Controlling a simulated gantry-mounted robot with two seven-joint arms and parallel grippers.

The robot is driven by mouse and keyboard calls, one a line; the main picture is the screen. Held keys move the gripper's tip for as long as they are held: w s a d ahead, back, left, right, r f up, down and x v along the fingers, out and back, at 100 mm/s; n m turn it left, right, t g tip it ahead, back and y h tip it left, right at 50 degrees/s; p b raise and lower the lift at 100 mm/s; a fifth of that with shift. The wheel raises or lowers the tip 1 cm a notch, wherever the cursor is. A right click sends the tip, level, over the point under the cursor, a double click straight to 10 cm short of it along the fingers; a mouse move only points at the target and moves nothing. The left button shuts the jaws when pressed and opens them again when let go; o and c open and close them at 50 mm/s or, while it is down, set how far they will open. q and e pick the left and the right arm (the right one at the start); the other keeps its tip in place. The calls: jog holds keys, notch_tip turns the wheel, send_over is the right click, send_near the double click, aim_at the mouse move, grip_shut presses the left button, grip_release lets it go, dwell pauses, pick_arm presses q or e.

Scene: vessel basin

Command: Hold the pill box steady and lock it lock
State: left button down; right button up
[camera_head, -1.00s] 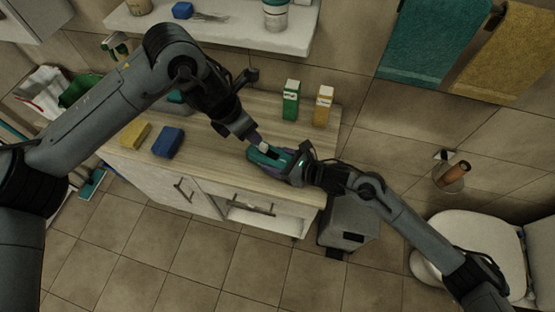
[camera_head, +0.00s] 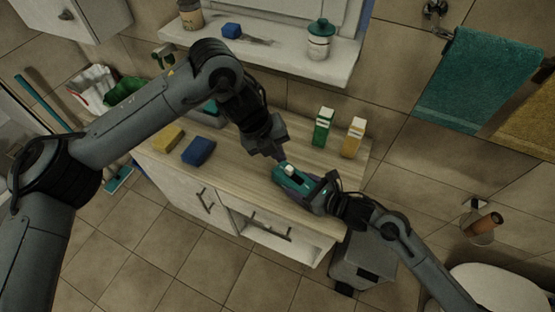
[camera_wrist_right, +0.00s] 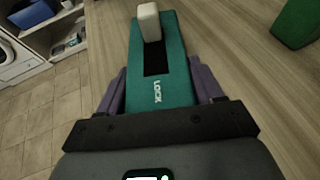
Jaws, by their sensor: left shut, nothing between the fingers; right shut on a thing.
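The pill box is a long teal box (camera_head: 284,182) lying along the front edge of the wooden counter. In the right wrist view, the box (camera_wrist_right: 185,75) has a dark slot, the word LOCK at the near end and a white slider (camera_wrist_right: 149,22) at the far end. The slider (camera_head: 290,170) also shows in the head view. My right gripper (camera_head: 312,195) is shut on the near end of the box, with purple fingers on both sides. My left gripper (camera_head: 281,156) is shut and empty, its tips just above and behind the slider; the exact gap is unclear.
A green carton (camera_head: 323,127) and an orange-and-white carton (camera_head: 353,138) stand behind the box on the counter (camera_head: 240,180). A yellow sponge (camera_head: 168,138) and a blue sponge (camera_head: 198,151) lie to the left. A shelf (camera_head: 285,62) is above the back.

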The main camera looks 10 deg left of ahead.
pick_arm(q)
jog(key=w+a+n+h, duration=0.1)
jog(key=w+a+n, duration=0.2)
jog(key=n, duration=0.9)
jog(key=w+a+f+n+h, duration=0.1)
jog(key=w+a+n+h, duration=0.1)
jog(key=a+n, duration=0.5)
jog(key=w+n, duration=0.1)
jog(key=n, duration=0.4)
jog(key=shift+f+g, duration=0.2)
jog(key=shift+g, duration=0.2)
jog(key=shift+d, duration=0.1)
